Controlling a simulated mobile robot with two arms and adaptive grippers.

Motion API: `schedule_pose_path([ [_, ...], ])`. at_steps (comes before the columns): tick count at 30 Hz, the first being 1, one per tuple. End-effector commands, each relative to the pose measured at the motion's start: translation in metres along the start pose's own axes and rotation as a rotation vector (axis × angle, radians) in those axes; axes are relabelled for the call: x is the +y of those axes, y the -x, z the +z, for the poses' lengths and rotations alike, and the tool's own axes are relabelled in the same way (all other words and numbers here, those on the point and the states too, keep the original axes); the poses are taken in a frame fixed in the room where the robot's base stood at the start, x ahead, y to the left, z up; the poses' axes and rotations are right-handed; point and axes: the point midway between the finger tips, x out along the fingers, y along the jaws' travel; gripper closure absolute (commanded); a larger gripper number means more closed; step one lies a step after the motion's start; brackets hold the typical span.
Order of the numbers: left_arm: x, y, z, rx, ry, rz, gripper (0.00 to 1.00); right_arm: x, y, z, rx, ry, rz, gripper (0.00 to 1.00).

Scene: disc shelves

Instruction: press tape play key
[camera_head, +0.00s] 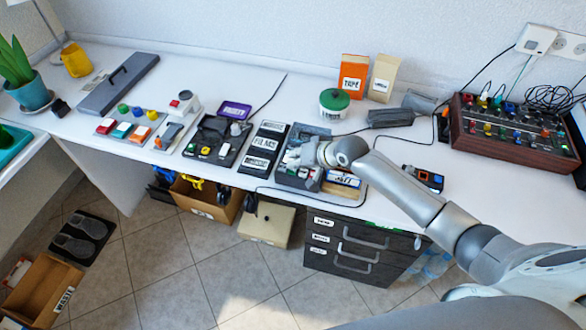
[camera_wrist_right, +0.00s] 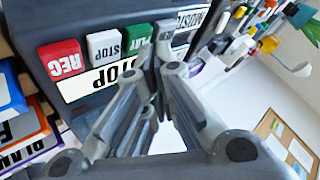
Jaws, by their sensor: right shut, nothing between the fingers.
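The tape recorder (camera_head: 291,177) is a dark box on the white desk, partly hidden by my right arm. In the right wrist view its keys stand in a row: a red REC key (camera_wrist_right: 62,60), a white STOP key (camera_wrist_right: 105,47), a green PLAY key (camera_wrist_right: 139,37) and a grey key (camera_wrist_right: 166,26). My right gripper (camera_head: 304,156) is over the recorder. In the wrist view the shut, empty fingertips (camera_wrist_right: 169,64) are close by the PLAY and grey keys; I cannot tell whether they touch. My left gripper is not in view.
A label panel (camera_head: 264,144) and a dark button box (camera_head: 213,140) lie left of the recorder. A green-lidded tub (camera_head: 334,103) stands behind it. A wooden-sided control panel (camera_head: 515,130) is at the right. The desk's front edge runs close to the recorder.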

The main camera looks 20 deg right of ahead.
Motion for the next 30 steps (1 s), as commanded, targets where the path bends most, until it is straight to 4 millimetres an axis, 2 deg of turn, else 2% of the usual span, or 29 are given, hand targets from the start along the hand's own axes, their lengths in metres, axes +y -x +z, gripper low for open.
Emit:
schedule_pose_path([
  [30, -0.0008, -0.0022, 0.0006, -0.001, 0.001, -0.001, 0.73, 0.0042, -0.0059, 0.0046, -0.001, 0.000, 0.000, 1.00],
])
